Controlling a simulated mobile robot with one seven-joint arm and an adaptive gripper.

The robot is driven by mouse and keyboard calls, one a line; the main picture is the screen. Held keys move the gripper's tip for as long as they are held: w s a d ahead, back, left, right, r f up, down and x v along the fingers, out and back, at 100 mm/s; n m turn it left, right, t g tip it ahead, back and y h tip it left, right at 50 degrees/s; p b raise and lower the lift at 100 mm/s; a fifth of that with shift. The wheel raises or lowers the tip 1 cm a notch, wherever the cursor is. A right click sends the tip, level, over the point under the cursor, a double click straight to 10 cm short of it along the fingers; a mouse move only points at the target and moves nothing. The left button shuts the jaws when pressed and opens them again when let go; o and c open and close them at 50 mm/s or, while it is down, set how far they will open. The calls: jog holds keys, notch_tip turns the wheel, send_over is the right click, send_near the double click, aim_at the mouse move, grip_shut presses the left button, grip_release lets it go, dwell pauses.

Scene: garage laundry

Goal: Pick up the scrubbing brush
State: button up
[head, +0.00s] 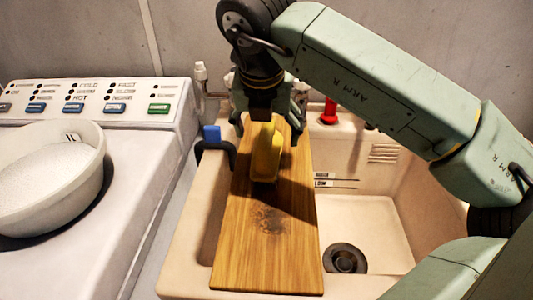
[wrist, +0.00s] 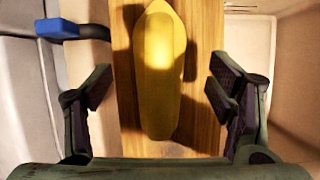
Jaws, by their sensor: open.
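The yellow scrubbing brush (head: 265,157) lies lengthwise on a wooden board (head: 262,262) laid across the sink. In the wrist view the brush (wrist: 159,62) is in the upper middle, with its near end between the fingers; no bristles show. My gripper (head: 270,118) is over the far part of the board, pointing down, and partly hides the brush's far end. In the wrist view my gripper (wrist: 161,88) is open, one finger on each side of the brush, with a gap on both sides. I cannot tell the exact height of the fingertips above the board.
The utility sink (head: 365,225) has an open basin with a dark drain (head: 345,258) right of the board. A red tap handle (head: 329,112) stands behind it. A blue-tipped dark handle (head: 211,134) is left of the board. A white tub (head: 88,190) sits on the washer (head: 120,225).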

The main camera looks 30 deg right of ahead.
jog(key=b+x, duration=0.1)
jog(key=x, duration=0.4)
jog(key=shift+w+f, duration=0.1)
jog(key=shift+c, duration=0.2)
jog(key=c, duration=1.3)
jog(key=shift+r, duration=0.6)
notch_tip(320, 180, up, 2)
jog(key=shift+r+b, duration=0.15)
jog(key=shift+b, duration=0.5)
jog(key=s+a+b, duration=0.1)
jog(key=s+a, duration=0.2)
jog(key=s, duration=0.1)
jog(key=s+a+r+b, duration=0.1)
jog(key=s+a, duration=0.2)
jog(key=s, duration=0.1)
jog(key=s+a+b, duration=0.1)
jog(key=s+a, duration=0.2)
jog(key=s, duration=0.2)
jog(key=shift+a+r+b, duration=0.2)
jog(key=shift+r+b, duration=0.1)
jog(key=shift+b, duration=0.1)
